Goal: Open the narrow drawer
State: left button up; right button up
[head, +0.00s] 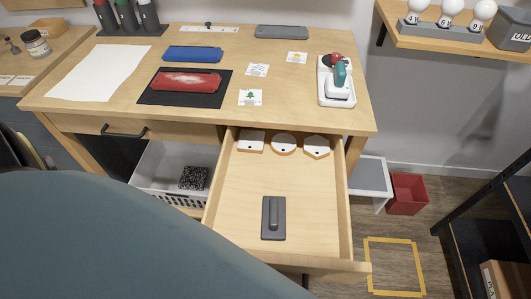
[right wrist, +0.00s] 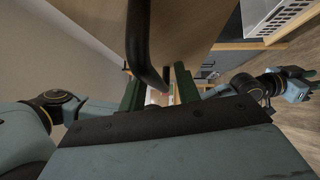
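The narrow drawer (head: 240,232), the right one of the desk, stands pulled far out in the head view. Inside are white-topped wooden shapes (head: 284,145) at the back and a dark grey block with a raised grip (head: 273,217). In the right wrist view a black bar handle (right wrist: 140,45) runs down between the green fingers of my right gripper (right wrist: 158,92). The fingers stand apart on either side of it; I cannot tell whether they touch it. My left gripper (right wrist: 292,74) shows small at the right of that view, its fingers unclear. Neither gripper shows in the head view.
The wider left drawer (head: 90,125) is shut, with a black handle (head: 123,131). A white basket (head: 160,165) stands below it. The desk (head: 215,105) carries a red item on a black mat and several other things. A red bin (head: 407,194) stands right. My arm covers the lower left.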

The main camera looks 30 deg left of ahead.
pick_arm(q)
jog(key=shift+s, duration=0.1)
pick_arm(e)
jog(key=v, duration=1.3)
jog(key=shift+d, duration=0.2)
jog(key=w+d+f+m+t+h, duration=0.2)
jog(key=w+d+f+m+h, duration=0.3)
jog(key=d+f+m+h, duration=0.5)
jog(key=w+d+f+m+t+h, duration=0.1)
jog(key=w+d+f+m+h, duration=0.5)
jog(key=f, duration=0.9)
pick_arm(q)
jog(key=s, duration=0.1)
jog(key=s+p, duration=0.1)
jog(key=s, duration=0.2)
jog(key=shift+s+a+f, duration=0.1)
jog(key=shift+a+f, duration=0.2)
jog(key=shift+a, duration=0.1)
pick_arm(e)
jog(key=s+d+f+m+g+h, duration=0.2)
jog(key=s+d+f+m+g, duration=0.2)
jog(key=s, duration=0.5)
jog(key=s+d+f+m+g+h, duration=0.1)
jog(key=s+d+f+m+g, duration=0.2)
jog(key=s+d+f+m, duration=0.4)
jog(key=s+f+m, duration=0.1)
jog(key=m, duration=0.3)
jog(key=shift+s+d+f+g+h, duration=0.35)
jog(key=shift+g+h, duration=0.05)
